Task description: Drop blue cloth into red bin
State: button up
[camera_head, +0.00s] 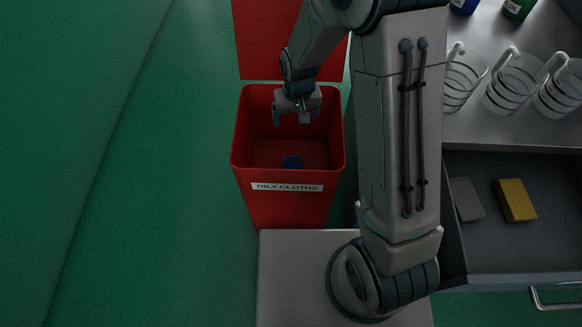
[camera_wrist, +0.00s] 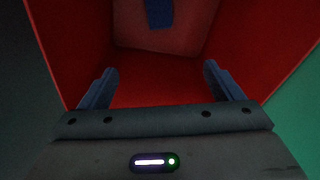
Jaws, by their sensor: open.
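The blue cloth (camera_head: 292,162) lies inside the red bin (camera_head: 287,213), on the bin's floor. The bin's front carries a white label reading "OILY CLOTHS", and its red lid stands raised at the back. My gripper (camera_head: 297,117) is open and empty over the bin's mouth, above the cloth and apart from it. In the wrist view, my gripper (camera_wrist: 160,85) has its two fingers wide apart inside the outline of the red bin (camera_wrist: 75,50). The blue cloth (camera_wrist: 159,13) shows at the top edge there, partly cut off by the frame.
Right of my arm is an open drawer (camera_head: 545,245) holding a yellow block (camera_head: 514,200) and a grey block (camera_head: 467,199). Above it, a metal counter (camera_head: 475,130) carries several clear jugs (camera_head: 512,85) and bottles. The green floor (camera_head: 170,190) left of the bin is clear.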

jog(key=shift+r, duration=0.15)
notch_tip(320, 180, up, 14)
jog(key=s+p, duration=0.1)
jog(key=p, duration=0.1)
jog(key=shift+s+d+f+p, duration=0.2)
jog(key=shift+s+f+p, duration=0.05)
jog(key=shift+s+p, duration=0.05)
jog(key=s+d+r+m+p, duration=0.1)
jog(key=s+d+r+p, duration=0.3)
jog(key=r, duration=0.3)
jog(key=s+d+r+m+t+p, duration=0.1)
jog(key=s+d+r+p, duration=0.4)
jog(key=s+r, duration=0.2)
jog(key=s+d+r+p, duration=0.4)
jog(key=s+r+p, duration=0.1)
jog(key=r, duration=0.4)
jog(key=shift+s+d+m, duration=0.2)
jog(key=shift+s+m, duration=0.15)
jog(key=shift+m, duration=0.05)
